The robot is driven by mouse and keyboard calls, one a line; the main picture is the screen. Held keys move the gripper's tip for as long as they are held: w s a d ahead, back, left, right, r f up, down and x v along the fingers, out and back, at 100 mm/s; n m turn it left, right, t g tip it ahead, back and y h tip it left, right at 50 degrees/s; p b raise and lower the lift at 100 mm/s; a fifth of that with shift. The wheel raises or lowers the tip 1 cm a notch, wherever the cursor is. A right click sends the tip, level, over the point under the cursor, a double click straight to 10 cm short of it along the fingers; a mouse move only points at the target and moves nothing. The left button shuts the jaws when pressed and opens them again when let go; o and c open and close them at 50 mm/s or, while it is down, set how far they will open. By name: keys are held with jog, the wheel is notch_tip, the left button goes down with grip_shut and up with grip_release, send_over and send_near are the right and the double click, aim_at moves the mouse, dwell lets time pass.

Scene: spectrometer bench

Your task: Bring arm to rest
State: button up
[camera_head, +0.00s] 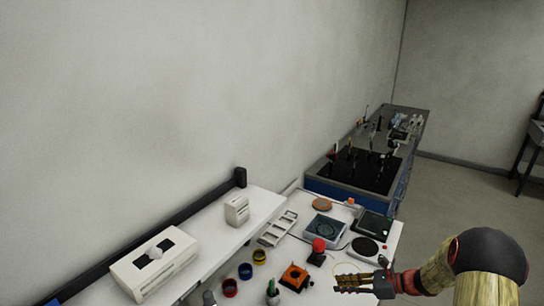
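My arm enters from the lower right corner, with a dark round joint and straw-coloured links. It reaches left through a red wrist section. My gripper (340,284) is at its end, pointing left over the front part of the white bench (215,277). The fingers are small and seen from the side, so I cannot tell whether they are open or shut. No object shows clearly in them. I cannot tell how high the gripper is above the bench.
Near the gripper are an orange device (294,276), a red-topped item (319,245) and a round-plate device (366,248). Red (230,288) and yellow (260,257) rings lie further left. A white box (154,265) sits on the raised shelf. A dark-topped blue bench (350,172) stands behind.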

jog(key=s+a+r+n+g+h+b, duration=0.2)
jog(key=s+a+r+n+h, duration=0.1)
jog(key=s+a+r+n, duration=0.35)
jog(key=s+a+r+n+g+h+b, duration=0.1)
jog(key=s+a+r+n+g+h, duration=0.1)
jog(key=s+a+r+n, duration=0.4)
jog(key=s+d+r+n+t+h+b, duration=0.1)
jog(key=s+r+n+h, duration=0.1)
jog(key=s+n, duration=0.2)
jog(key=s+d+r+n+t+h+b, duration=0.1)
jog(key=s+n, duration=0.3)
jog(key=s, duration=0.6)
jog(key=s+d+r+n+t+h+b, duration=0.2)
jog(key=s+r+n+h, duration=0.1)
jog(key=s, duration=0.4)
jog(key=shift+d+r+n+h, duration=0.25)
jog(key=shift+r+n+h, duration=0.05)
jog(key=shift+n, duration=0.25)
